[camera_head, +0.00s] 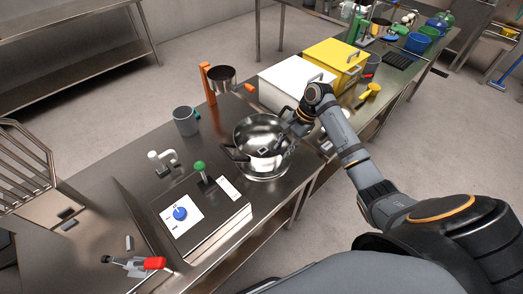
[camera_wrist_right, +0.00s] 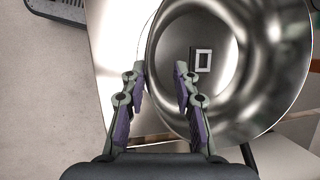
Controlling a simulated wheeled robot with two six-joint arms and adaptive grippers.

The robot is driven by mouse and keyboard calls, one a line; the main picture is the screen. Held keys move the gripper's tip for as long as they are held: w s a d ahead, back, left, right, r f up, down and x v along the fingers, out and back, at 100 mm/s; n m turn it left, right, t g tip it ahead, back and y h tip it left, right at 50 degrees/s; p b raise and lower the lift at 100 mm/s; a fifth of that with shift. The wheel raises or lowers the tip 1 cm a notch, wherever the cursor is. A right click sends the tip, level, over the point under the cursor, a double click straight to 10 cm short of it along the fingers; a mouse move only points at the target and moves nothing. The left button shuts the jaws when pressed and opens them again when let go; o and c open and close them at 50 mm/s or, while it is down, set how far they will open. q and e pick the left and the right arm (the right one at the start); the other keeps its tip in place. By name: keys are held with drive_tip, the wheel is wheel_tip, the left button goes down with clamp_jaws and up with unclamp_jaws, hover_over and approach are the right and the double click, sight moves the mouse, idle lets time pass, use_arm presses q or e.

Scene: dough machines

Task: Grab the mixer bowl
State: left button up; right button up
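The mixer bowl (camera_head: 254,130) is a shiny steel bowl on the steel table, near the middle of the head view. It also fills the right of the right wrist view (camera_wrist_right: 265,85), where a small square fitting shows on its inside. My right gripper (camera_head: 283,132) is at the bowl's right rim. In the wrist view the right gripper (camera_wrist_right: 159,75) is open, with one finger outside the rim and the other over the inside. The rim lies between the fingers; contact is not clear. My left gripper is not in view.
A machine with a blue knob (camera_head: 180,213) and green-topped lever (camera_head: 199,166) stands left of the bowl. A grey jug (camera_head: 186,121), an orange-handled pot (camera_head: 222,78) and a white box (camera_head: 291,88) stand behind. A red-handled tool (camera_head: 153,263) lies at the lower left.

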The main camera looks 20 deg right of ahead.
sight(279, 160)
drive_tip(key=shift+s+a+f, duration=0.1)
drive_tip(key=shift+f, duration=0.1)
drive_tip(key=x, duration=0.1)
drive_tip(key=p+x, duration=0.1)
drive_tip(key=x, duration=0.2)
drive_tip(key=shift+s+d, duration=0.2)
drive_tip(key=shift+s, duration=0.15)
drive_tip(key=shift+a+f, duration=0.2)
drive_tip(key=shift+f, duration=0.2)
drive_tip(key=shift+d, duration=0.1)
drive_tip(key=c, duration=0.6)
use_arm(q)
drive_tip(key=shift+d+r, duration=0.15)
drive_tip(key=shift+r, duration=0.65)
use_arm(e)
clamp_jaws()
drive_tip(key=shift+w+r, duration=0.1)
